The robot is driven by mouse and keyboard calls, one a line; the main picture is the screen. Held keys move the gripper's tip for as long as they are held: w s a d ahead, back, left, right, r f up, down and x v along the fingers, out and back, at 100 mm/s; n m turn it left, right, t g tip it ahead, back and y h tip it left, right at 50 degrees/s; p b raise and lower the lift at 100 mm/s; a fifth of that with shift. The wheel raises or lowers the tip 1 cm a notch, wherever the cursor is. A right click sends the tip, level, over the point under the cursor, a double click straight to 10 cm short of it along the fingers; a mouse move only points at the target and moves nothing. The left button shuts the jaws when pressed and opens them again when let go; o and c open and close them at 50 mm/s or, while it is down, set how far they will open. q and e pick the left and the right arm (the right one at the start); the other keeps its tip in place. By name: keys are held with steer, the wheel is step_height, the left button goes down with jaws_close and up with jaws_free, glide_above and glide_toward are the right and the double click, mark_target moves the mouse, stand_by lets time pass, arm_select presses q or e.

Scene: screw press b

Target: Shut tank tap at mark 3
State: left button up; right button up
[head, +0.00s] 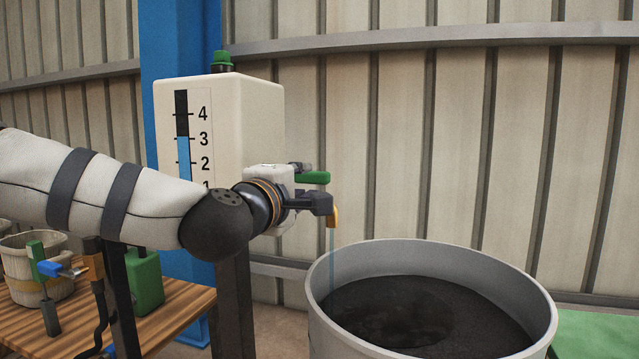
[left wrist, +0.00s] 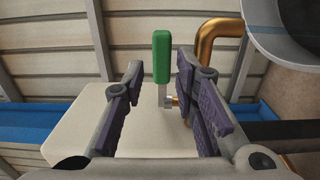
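The white tank (head: 262,115) has a gauge (head: 183,140) whose blue column tops out at about mark 3. The tap's green handle (head: 314,177) points out from the tank, and a thin stream (head: 331,245) falls from its brass spout (head: 333,216). My left gripper (head: 322,203) is at the tap. In the left wrist view it is open (left wrist: 160,72), with the green handle (left wrist: 161,57) between its fingers in the picture and a gap on both sides. The brass pipe (left wrist: 207,60) is behind the right finger. My right gripper is not in view.
A large grey drum (head: 335,300) with dark contents stands under the spout. A wooden table (head: 185,312) at the left holds a basket (head: 18,270) and a green can (head: 147,280). A blue post (head: 160,40) and a ribbed wall are behind.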

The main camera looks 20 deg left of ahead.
mark_target(313, 178)
arm_select(q)
steer(key=w, duration=0.6)
steer(key=shift+w+d+f, duration=0.1)
steer(key=shift+w, duration=0.25)
jaws_close()
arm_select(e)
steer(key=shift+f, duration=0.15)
